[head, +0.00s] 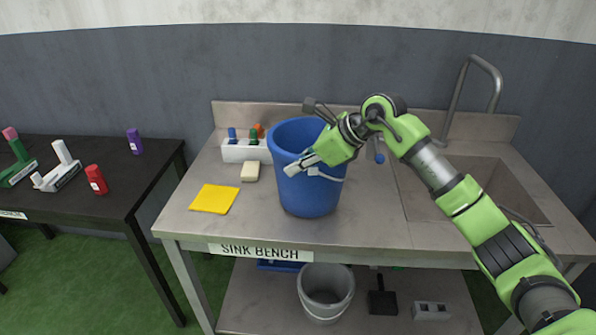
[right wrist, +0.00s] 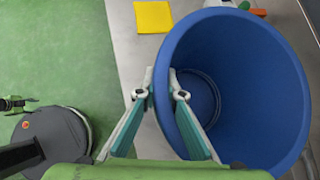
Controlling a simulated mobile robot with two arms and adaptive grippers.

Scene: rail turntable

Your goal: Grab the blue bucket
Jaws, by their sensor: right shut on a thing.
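The blue bucket (head: 308,195) stands upright on the sink bench (head: 375,232), left of the sink. It looks empty inside in the right wrist view (right wrist: 245,70). My right gripper (head: 296,165) reaches in from the right and is at the bucket's near upper side. In the right wrist view its fingers (right wrist: 165,93) straddle the bucket's rim, one inside and one outside, and are shut on it. The bucket's far side is partly hidden.
A white holder (head: 240,152) with coloured bottles, a sponge (head: 250,171) and a yellow cloth (head: 214,198) lie left of the bucket. The tap (head: 462,90) rises behind the sink (head: 480,190). A grey bucket (head: 326,290) stands on the lower shelf. A dark table (head: 125,185) is at left.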

